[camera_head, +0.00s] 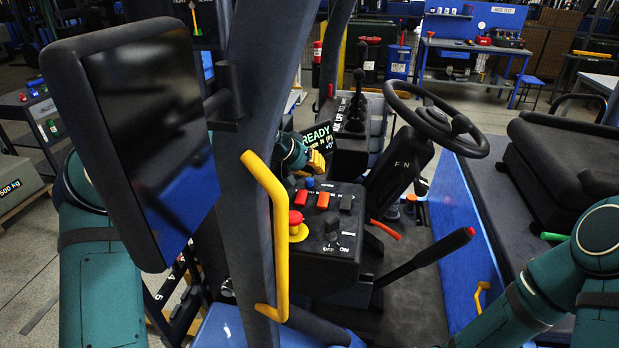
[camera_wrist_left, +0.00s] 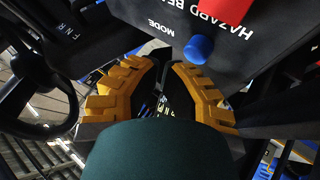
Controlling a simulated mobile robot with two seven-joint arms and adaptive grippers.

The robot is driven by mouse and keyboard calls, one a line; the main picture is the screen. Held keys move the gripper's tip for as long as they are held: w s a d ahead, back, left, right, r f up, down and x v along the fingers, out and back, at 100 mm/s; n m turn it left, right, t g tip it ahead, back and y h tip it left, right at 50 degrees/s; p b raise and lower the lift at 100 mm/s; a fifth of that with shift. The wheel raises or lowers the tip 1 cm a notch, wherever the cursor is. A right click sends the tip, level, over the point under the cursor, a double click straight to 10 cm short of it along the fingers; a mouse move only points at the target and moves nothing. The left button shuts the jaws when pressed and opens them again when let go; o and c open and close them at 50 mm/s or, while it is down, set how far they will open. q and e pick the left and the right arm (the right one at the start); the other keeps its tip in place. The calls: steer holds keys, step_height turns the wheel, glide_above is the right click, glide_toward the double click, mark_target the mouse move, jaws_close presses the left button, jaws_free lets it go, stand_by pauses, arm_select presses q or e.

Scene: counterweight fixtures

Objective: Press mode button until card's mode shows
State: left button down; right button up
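The blue mode button (camera_head: 309,183) sits on the black control panel (camera_head: 343,262), beside red rocker switches. In the left wrist view the blue button (camera_wrist_left: 198,49) stands by the word MODE, just beyond and right of the fingertips. My left gripper (camera_head: 318,160), with yellow fingers, is behind the panel's far edge in the head view. In the wrist view its fingertips (camera_wrist_left: 168,64) are close together with nothing between them. They look apart from the button. A small display (camera_head: 317,138) reads READY with a partly hidden green line below. I cannot make out a mode card.
A red stop button (camera_head: 296,217) on a yellow base and a black knob (camera_head: 332,227) share the panel. A yellow grab handle (camera_head: 279,230), a dark monitor (camera_head: 150,130), a steering wheel (camera_head: 437,118) and a red-tipped lever (camera_head: 425,257) surround it.

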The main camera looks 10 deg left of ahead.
arm_select(q)
steer(key=shift+r, duration=0.25)
steer(key=shift+r+p, duration=1.5)
steer(key=shift+r, duration=1.1)
steer(key=shift+f, duration=0.1)
